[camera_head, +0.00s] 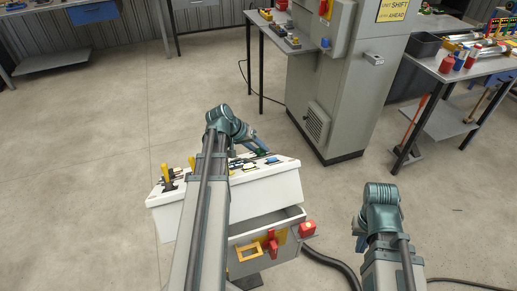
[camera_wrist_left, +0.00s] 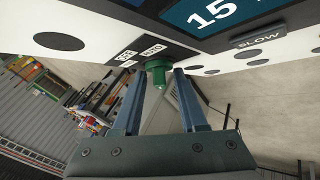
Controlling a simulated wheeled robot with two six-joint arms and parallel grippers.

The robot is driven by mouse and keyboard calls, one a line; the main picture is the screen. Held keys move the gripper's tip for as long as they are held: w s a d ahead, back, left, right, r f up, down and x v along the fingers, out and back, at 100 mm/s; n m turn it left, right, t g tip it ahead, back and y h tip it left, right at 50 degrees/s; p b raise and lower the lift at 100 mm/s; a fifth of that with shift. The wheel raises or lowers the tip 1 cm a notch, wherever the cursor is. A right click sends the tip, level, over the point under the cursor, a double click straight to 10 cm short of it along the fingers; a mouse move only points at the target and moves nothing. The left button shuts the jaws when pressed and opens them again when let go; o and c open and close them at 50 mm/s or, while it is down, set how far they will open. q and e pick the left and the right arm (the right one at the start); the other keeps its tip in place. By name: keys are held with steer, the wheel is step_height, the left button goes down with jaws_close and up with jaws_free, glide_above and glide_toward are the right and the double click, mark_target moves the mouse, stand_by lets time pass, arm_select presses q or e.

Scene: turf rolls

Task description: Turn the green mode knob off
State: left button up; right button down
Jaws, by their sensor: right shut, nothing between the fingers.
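The green mode knob (camera_wrist_left: 158,73) is on the white panel face in the left wrist view, beside a dark label plate reading OFF and AUTO (camera_wrist_left: 139,54). My left gripper (camera_wrist_left: 160,78) has its two blue fingers on either side of the knob, with what look like small gaps. The knob's exact pointing direction is hard to read. In the head view my left arm reaches over the white control console (camera_head: 275,190) and hides part of it. The knob cannot be made out there.
The console top carries yellow-handled levers (camera_head: 165,172). Its front has a red switch (camera_head: 271,243) and a red button (camera_head: 307,229). A grey cabinet (camera_head: 335,90) stands behind, with a workbench (camera_head: 460,70) to the right. A black hose (camera_head: 330,262) lies on the floor.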

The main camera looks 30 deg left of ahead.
arm_select(q)
jaws_close()
steer(key=shift+d+r+n+y+p, duration=0.15)
steer(key=shift+n+y+p, duration=0.25)
steer(key=shift+y+p, duration=0.15)
steer(key=shift+d+n+g+y+p, duration=0.1)
steer(key=shift+n+g+y+p, duration=0.5)
steer(key=shift+n+y, duration=0.25)
steer(key=shift+w+d+n+g+y+p, duration=0.15)
steer(key=shift+n+g+y+p, duration=0.3)
steer(key=shift+n+y, duration=0.35)
steer(key=shift+n+g+y, duration=0.8)
steer(key=shift+n+g, duration=0.05)
steer(key=shift+n, duration=0.1)
